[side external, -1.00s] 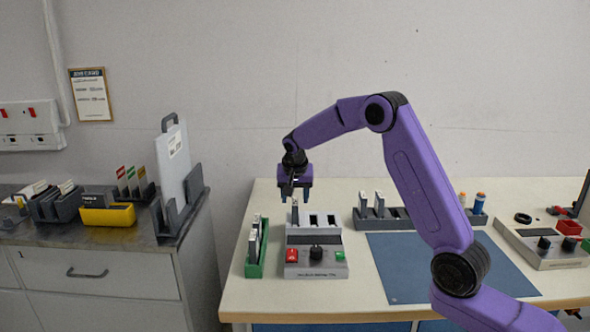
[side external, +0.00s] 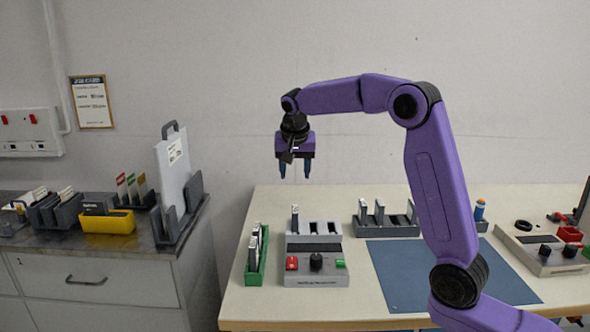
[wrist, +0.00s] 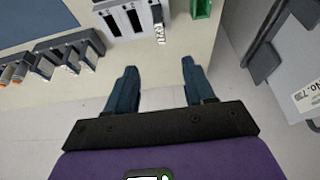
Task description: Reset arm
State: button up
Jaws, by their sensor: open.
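My gripper (side external: 296,171) is open and empty. It hangs pointing down in the air, well above the table (side external: 400,310) and above the back of the grey slotted device (side external: 316,268). In the wrist view my gripper's two blue fingers (wrist: 155,88) are spread apart with only floor between them. The grey device has a red and a green button and a black knob on its front. One white-labelled cartridge (side external: 295,218) stands upright in its left slot; the other slots look empty. It also shows at the top of the wrist view.
A green holder (side external: 252,268) with cartridges stands left of the device. A dark rack (side external: 392,228) and a blue mat (side external: 425,290) lie to its right. A side cabinet (side external: 90,262) carries a yellow bin (side external: 107,222) and a tall white panel (side external: 172,175). The air around my gripper is clear.

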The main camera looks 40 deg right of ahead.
dwell(0.3)
jog(key=s+a+f+n+y, duration=0.35)
jog(key=s+a+n, duration=0.65)
jog(key=s+a, duration=0.5)
jog(key=s+d+f+n+g, duration=0.1)
jog(key=s+n, duration=0.3)
jog(key=s, duration=0.4)
jog(key=s+d+f+n+g, duration=0.1)
jog(key=s+f+n, duration=0.2)
jog(key=s, duration=0.6)
jog(key=s+d+f+n+g, duration=0.1)
jog(key=s+n, duration=0.3)
jog(key=s, duration=0.5)
jog(key=shift+s+d+f+n, duration=0.3)
jog(key=shift+d+f, duration=0.3)
jog(key=shift+f, duration=0.3)
